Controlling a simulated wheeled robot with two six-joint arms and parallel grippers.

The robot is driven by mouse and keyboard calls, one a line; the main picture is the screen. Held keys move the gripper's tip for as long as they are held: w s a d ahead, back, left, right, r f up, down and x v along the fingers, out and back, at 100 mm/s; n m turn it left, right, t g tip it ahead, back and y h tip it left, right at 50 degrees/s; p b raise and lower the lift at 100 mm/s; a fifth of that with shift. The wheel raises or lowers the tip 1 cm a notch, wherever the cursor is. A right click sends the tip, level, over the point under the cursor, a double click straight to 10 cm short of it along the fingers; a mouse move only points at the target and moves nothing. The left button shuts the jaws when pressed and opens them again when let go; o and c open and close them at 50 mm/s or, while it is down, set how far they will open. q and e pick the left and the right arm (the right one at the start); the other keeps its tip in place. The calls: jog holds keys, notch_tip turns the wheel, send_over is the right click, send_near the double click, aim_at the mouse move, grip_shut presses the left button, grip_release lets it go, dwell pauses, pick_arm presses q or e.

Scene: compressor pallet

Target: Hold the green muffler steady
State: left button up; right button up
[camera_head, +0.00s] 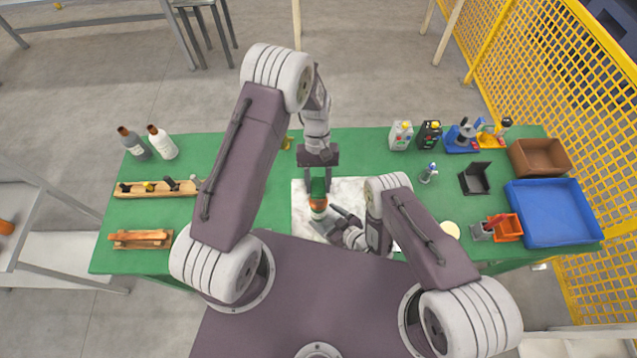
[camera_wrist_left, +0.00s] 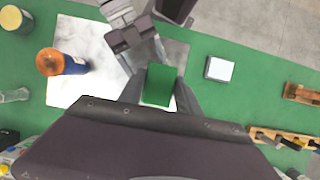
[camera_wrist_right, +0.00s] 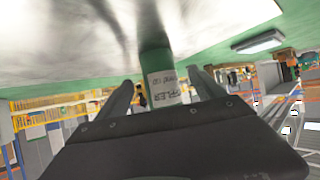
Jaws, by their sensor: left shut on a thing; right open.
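The green muffler (camera_head: 318,187) is over the pale marble-patterned mat (camera_head: 300,205). My left gripper (camera_head: 317,176) is shut on it from the far side. The left wrist view shows its green end (camera_wrist_left: 159,84) between the fingers. An orange-brown and pale part shows just below the green in the head view; I cannot tell if it belongs to the muffler. My right gripper (camera_head: 332,218) is open on the near side. In the right wrist view the muffler (camera_wrist_right: 155,60), with a white printed label, is between its fingers with gaps visible on both sides.
An orange-topped blue cylinder (camera_wrist_left: 62,62) is on the mat. Wooden racks (camera_head: 155,188) and two bottles (camera_head: 162,142) are left. A blue tray (camera_head: 553,213) and brown bin (camera_head: 538,157) are right.

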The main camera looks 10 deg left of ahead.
aim_at(324, 216)
pick_arm(q)
notch_tip(324, 216, down, 2)
jog(key=shift+w+a+f+b, duration=0.1)
jog(key=shift+f+b, duration=0.15)
jog(key=shift+b, duration=0.45)
pick_arm(e)
jog(key=x, duration=0.2)
jog(key=shift+w+a+f, duration=0.15)
jog(key=shift+f, duration=0.15)
pick_arm(q)
jog(key=shift+f, duration=0.1)
pick_arm(e)
jog(key=shift+w+a, duration=0.1)
jog(key=shift+a, duration=0.05)
pick_arm(q)
jog(key=shift+d, duration=0.25)
jog(key=shift+a, duration=0.1)
pick_arm(e)
jog(key=c, duration=1.1)
